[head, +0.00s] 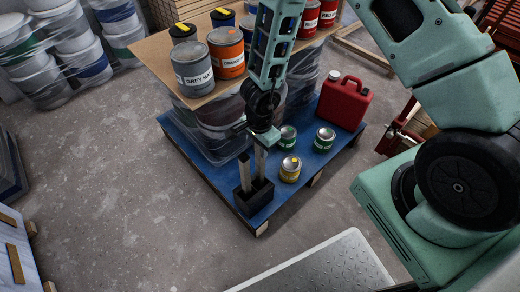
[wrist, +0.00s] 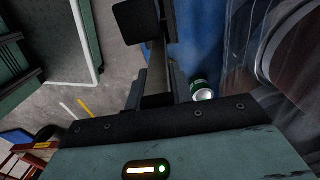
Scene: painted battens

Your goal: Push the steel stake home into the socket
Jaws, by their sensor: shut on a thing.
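The steel stake (head: 260,163) is a grey upright bar under my gripper (head: 263,138). My gripper is shut on its upper part. The black box-like socket (head: 253,200) stands at the near corner of the blue pallet. The stake's lower end meets the socket's opening, but I cannot tell how deep it sits. A second, shorter grey upright bar (head: 244,173) stands at the socket's left side. In the wrist view the stake (wrist: 157,78) runs away between my gripper's fingers (wrist: 157,95). A dark block beyond partly covers the view there.
Several small cans stand on the blue pallet (head: 203,150), the yellow-labelled one (head: 290,169) close right of the socket. A red jerrycan (head: 343,101) is behind them. Wrapped buckets under a board with paint tins (head: 195,72) stand close behind.

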